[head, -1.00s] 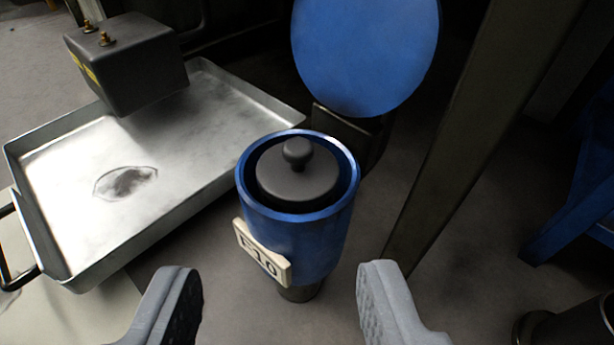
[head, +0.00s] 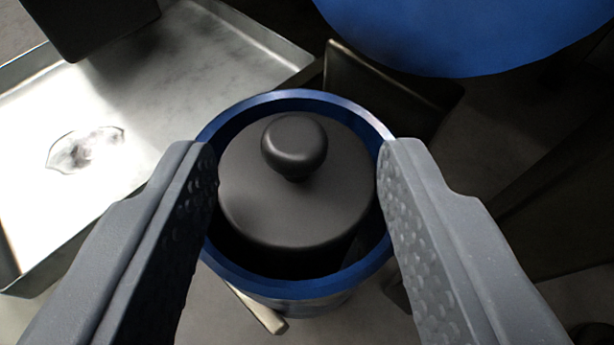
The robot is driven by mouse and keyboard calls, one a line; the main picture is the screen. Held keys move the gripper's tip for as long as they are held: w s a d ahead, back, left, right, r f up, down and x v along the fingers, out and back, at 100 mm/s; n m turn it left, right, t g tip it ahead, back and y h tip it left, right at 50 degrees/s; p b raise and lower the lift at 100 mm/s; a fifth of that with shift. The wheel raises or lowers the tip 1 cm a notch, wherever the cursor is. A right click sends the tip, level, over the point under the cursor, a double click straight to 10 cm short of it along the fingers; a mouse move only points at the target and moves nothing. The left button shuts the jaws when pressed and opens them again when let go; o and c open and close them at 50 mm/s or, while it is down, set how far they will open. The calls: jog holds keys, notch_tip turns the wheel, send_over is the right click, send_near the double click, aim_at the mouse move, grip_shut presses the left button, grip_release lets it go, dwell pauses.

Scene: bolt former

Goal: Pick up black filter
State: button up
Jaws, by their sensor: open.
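The black filter (head: 290,205) is a dark round cap with a round knob (head: 294,146) on top. It sits inside the blue cylindrical housing (head: 298,286), whose rim rings it with a dark gap between. My gripper (head: 295,155) is open and empty. Its two grey textured fingers stand left and right of the filter, over the sides of the blue rim. Whether they touch the rim I cannot tell. The lower part of the filter is hidden inside the housing.
A metal tray (head: 150,75) with a dark stain lies at left, with a dark box (head: 85,20) over its far part. The round blue lid (head: 470,30) stands open behind the housing.

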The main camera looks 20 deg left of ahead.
jog(key=shift+w+a+f, duration=0.3)
jog(key=shift+w, duration=0.25)
grip_shut()
jog(key=shift+r, duration=0.15)
